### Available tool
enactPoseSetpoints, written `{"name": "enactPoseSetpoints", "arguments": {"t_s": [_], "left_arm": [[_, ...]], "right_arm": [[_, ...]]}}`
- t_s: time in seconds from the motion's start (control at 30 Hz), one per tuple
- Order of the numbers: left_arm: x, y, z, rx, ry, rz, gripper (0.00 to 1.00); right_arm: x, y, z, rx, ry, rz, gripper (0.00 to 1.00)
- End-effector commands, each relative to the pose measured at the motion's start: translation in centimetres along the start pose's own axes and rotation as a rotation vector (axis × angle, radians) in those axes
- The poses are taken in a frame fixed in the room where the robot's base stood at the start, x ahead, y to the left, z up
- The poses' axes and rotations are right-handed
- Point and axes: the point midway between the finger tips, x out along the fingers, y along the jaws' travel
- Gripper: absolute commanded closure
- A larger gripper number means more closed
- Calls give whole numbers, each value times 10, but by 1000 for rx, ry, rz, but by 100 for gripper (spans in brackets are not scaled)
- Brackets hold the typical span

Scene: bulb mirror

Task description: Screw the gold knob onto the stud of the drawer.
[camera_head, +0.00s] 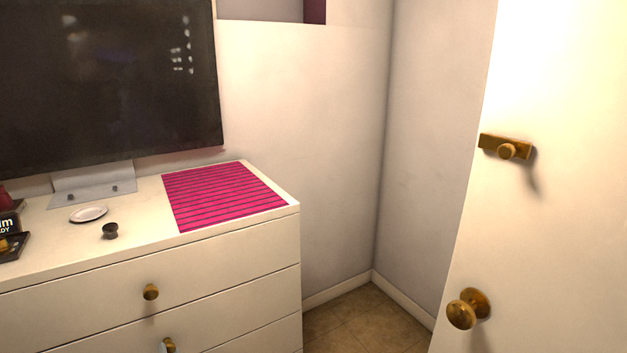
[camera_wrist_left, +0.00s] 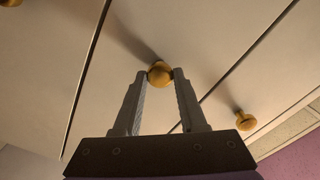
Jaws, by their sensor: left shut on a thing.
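My left gripper (camera_wrist_left: 159,76) is shut on the gold knob (camera_wrist_left: 159,72) in the left wrist view, with one fingertip on each side of it. The knob is at the pale drawer front (camera_wrist_left: 140,110) and casts a shadow up and to the left. The stud is hidden behind the knob, so I cannot tell how far the knob is on it. In the head view, a gold knob (camera_head: 169,346) shows at the bottom edge with a small pale grey bit beside it. My right gripper is not in view.
Other gold knobs show on the drawer front above (camera_head: 151,292) and in the left wrist view (camera_wrist_left: 245,121). On the dresser top (camera_head: 135,255) are a pink striped mat (camera_head: 220,193), a white dish (camera_head: 88,214) and a small dark object (camera_head: 110,231). A door (camera_head: 560,220) stands at right.

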Motion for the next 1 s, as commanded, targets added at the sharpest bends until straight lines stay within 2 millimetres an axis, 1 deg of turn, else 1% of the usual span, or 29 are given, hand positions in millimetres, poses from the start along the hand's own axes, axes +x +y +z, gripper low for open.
{"name": "enactPoseSetpoints", "arguments": {"t_s": [0.03,0.13,0.47,0.57,0.7,0.8,0.9,1.0], "left_arm": [[0,0,0,53,0,0,100],[0,0,0,123,0,0,100],[0,0,0,150,0,0,100],[0,0,0,239,0,0,100],[0,0,0,436,0,0,100],[0,0,0,535,0,1,100],[0,0,0,577,0,0,100],[0,0,0,580,0,0,100]], "right_arm": [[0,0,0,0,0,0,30],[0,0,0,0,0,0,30],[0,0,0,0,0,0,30],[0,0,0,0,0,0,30],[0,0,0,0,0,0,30],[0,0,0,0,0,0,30],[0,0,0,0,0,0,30],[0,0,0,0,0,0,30]]}}
